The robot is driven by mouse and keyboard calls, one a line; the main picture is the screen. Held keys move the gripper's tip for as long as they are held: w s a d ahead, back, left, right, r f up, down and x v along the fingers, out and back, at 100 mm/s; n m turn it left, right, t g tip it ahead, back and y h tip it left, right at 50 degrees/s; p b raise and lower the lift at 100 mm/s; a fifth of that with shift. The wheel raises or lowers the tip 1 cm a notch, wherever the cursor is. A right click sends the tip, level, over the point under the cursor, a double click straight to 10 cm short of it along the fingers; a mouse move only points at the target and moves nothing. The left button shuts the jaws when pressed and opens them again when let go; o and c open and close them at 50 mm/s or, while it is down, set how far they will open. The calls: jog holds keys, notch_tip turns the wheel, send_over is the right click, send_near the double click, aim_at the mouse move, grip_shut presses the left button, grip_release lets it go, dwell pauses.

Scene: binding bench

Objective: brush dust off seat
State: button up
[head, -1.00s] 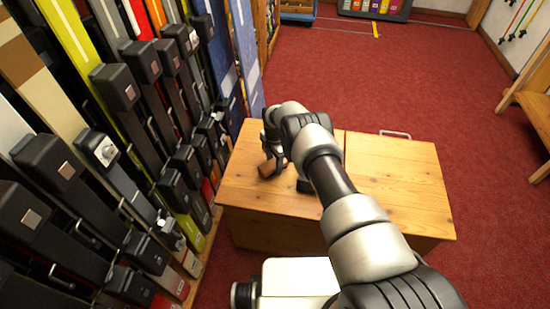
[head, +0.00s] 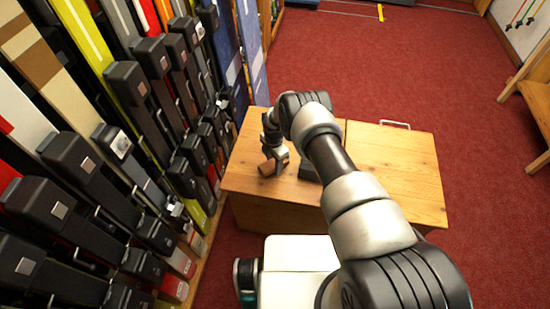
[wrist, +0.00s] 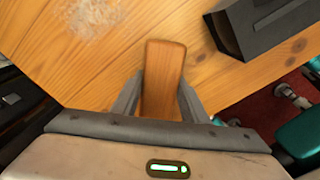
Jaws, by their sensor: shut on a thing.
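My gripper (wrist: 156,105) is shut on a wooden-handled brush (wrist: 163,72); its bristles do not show. In the head view the brush (head: 267,168) shows as a small brown piece at my gripper (head: 274,156), over the left part of the seat. The seat is a light wooden bench top (head: 395,165), also filling much of the wrist view (wrist: 200,75). A pale dust patch (wrist: 97,15) lies on it at the top left of the wrist view, beyond the brush tip and apart from it. I cannot tell whether the brush touches the wood.
A black box-like object (wrist: 265,22) stands on the seat to the right of the brush, partly behind my arm in the head view. A rack of skis with black bindings (head: 110,150) runs close along the left. Red carpet (head: 400,60) is clear behind the bench.

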jog(key=shift+s+a+f+b, duration=0.2)
jog(key=shift+a+f+b, duration=0.15)
jog(key=shift+b, duration=0.15)
jog(key=shift+w+a+r+b, duration=0.15)
jog(key=shift+w+a+b, duration=0.1)
jog(key=shift+a+b, duration=0.35)
jog(key=w+b, duration=0.1)
jog(key=b, duration=0.1)
jog(key=w+b, duration=0.1)
jog(key=b, duration=0.1)
jog(key=shift+w+d+b, duration=0.3)
jog(key=shift+w, duration=0.05)
jog(key=shift+w+d+r+b, duration=0.15)
jog(key=shift+w+r+b, duration=0.15)
jog(key=shift+w+b, duration=0.45)
jog(key=b, duration=0.2)
jog(key=shift+w+f+b, duration=0.2)
jog(key=shift+w+b, duration=0.15)
jog(key=shift+b, duration=0.05)
jog(key=w+b, duration=0.1)
jog(key=b, duration=0.1)
jog(key=w+b, duration=0.1)
jog(key=b, duration=0.2)
jog(key=shift+w+d+b, duration=0.25)
jog(key=shift+d+b, duration=0.05)
jog(key=shift+r, duration=0.15)
jog(key=shift+r+p, duration=0.9)
jog(key=shift+r, duration=2.05)
